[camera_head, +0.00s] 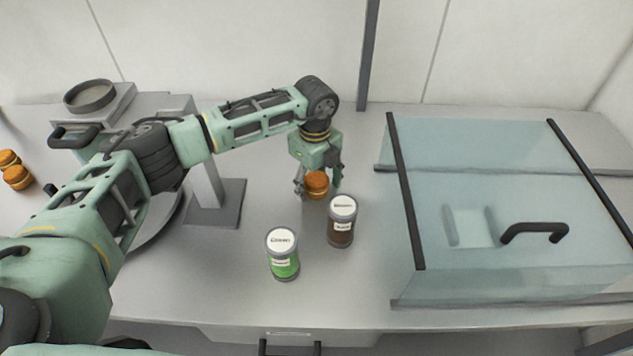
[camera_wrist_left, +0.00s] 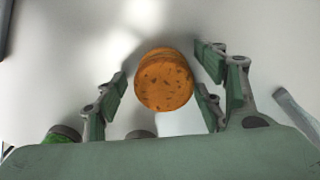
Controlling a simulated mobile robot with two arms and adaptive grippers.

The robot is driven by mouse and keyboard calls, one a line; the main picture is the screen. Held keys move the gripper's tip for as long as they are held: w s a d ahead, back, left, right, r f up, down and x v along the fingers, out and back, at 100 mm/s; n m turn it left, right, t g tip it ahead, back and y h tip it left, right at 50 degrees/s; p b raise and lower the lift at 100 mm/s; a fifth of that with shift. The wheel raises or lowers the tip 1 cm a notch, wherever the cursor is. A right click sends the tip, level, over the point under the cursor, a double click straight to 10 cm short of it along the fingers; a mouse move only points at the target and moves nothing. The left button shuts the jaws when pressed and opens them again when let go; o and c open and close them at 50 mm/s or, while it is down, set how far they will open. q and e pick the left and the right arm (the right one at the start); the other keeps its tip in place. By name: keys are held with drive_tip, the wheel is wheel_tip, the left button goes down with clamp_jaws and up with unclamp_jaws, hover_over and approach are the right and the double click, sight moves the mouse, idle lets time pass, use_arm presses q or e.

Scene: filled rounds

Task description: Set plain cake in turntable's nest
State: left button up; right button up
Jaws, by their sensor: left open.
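A round orange-brown cake (camera_head: 317,182) is on the counter near the middle of the head view. In the left wrist view the cake (camera_wrist_left: 163,80) shows dark specks on its face. My left gripper (camera_head: 318,188) points down over it, with open fingers on either side; the wrist view shows gaps between fingers and cake. A grey round disc (camera_head: 155,238), likely the turntable, is mostly hidden behind my left arm, and I cannot see a nest on it. My right gripper is not in view.
A brown-filled jar (camera_head: 341,222) stands just in front of the cake, and a green-filled jar (camera_head: 282,254) nearer the front edge. A clear-lidded case (camera_head: 490,270) fills the right. A grey machine (camera_head: 120,105) stands at left. Two more cakes (camera_head: 16,177) are at far left.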

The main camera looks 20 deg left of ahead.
use_arm(q)
drive_tip(key=c, duration=0.7)
drive_tip(key=shift+r, duration=0.15)
drive_tip(key=shift+c, duration=0.5)
